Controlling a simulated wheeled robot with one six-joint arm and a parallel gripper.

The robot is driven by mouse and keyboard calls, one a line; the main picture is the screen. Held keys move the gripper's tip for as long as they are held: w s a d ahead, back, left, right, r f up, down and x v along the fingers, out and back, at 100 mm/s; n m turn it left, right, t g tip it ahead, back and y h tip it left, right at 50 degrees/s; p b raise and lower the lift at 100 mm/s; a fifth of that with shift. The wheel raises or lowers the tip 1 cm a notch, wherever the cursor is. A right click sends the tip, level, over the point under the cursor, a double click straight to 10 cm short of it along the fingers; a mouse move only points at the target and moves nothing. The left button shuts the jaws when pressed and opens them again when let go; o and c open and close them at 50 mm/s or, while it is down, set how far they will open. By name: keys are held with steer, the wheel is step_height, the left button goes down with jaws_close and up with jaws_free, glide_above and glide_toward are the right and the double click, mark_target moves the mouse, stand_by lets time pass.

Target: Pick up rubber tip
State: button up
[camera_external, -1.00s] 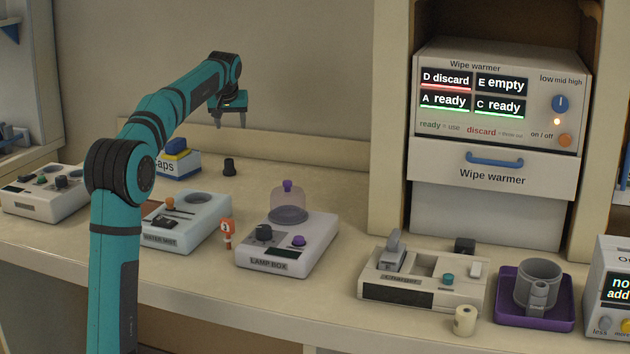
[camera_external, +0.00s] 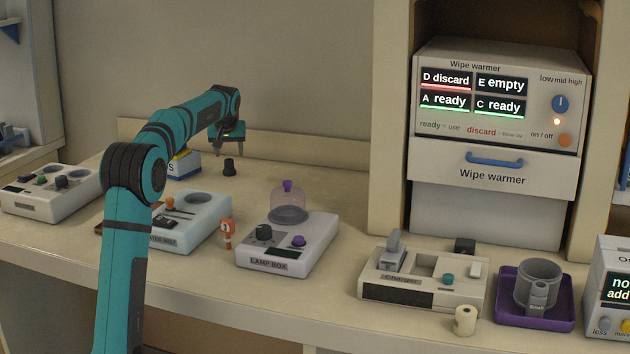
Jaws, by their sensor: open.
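The rubber tip appears to be the small dark tapered piece (camera_external: 229,167) standing upright on the bench near the back wall, right of the caps box. My gripper (camera_external: 230,150) is open, with its fingers pointing down. In the picture it is just above the dark piece; I cannot tell whether it is directly over it or to one side in depth. Nothing shows between the fingers.
The caps box (camera_external: 185,168) is partly hidden behind my arm. The water mist unit (camera_external: 208,230), an orange-topped figure (camera_external: 227,233) and the lamp box (camera_external: 300,250) with its domed cover (camera_external: 288,205) stand in front. The bench right of the dark piece is clear.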

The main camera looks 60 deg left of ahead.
mark_target(241, 163)
steer(key=shift+x, duration=2.65)
steer(key=shift+s, duration=0.2)
steer(key=c, duration=1)
